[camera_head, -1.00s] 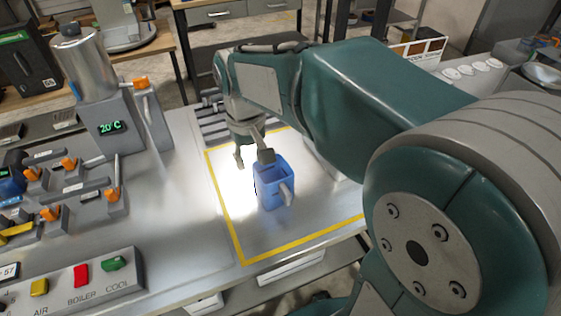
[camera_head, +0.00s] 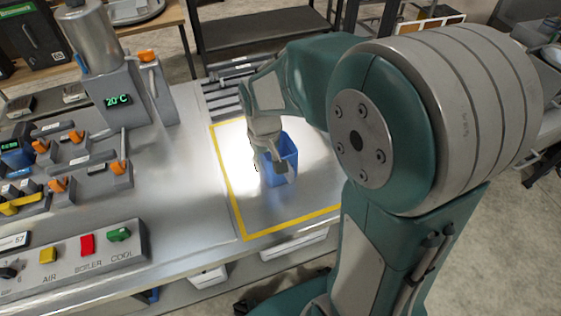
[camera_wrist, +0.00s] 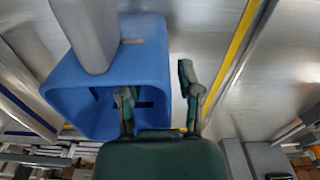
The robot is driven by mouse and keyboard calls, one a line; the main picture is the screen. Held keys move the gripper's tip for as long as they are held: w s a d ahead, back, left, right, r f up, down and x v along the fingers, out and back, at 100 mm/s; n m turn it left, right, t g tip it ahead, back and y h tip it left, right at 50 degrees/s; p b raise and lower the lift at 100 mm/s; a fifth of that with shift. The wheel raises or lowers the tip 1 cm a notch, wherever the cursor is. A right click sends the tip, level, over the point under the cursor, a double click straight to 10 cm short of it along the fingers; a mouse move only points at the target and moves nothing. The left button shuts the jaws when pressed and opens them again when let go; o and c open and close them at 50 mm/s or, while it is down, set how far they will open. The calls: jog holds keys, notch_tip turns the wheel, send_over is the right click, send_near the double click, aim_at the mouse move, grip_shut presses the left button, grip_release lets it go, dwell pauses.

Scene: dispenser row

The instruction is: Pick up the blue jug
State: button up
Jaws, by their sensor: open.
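The blue jug (camera_head: 291,155) stands upright on the metal bench inside the yellow-edged area. It is open at the top and has a grey handle (camera_wrist: 85,35). My gripper (camera_head: 269,166) is open, down at the jug and partly covering it in the head view. In the wrist view the jug (camera_wrist: 147,48) fills the left half. There my gripper (camera_wrist: 156,84) has one finger over the jug's mouth and the other outside its right wall. Whether either finger touches the wall cannot be told.
A panel with several coloured buttons (camera_head: 87,245) is at the front left. Valves with orange knobs (camera_head: 118,168) and a metal cylinder unit with a 20°C display (camera_head: 118,100) stand left. A roller strip (camera_head: 225,95) lies behind. The bench between panel and jug is clear.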

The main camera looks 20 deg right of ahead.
jog(key=shift+a, duration=0.35)
jog(key=shift+c, duration=0.6)
jog(key=shift+a, duration=0.1)
grip_shut()
jog(key=shift+d, duration=0.25)
jog(key=shift+r, duration=0.2)
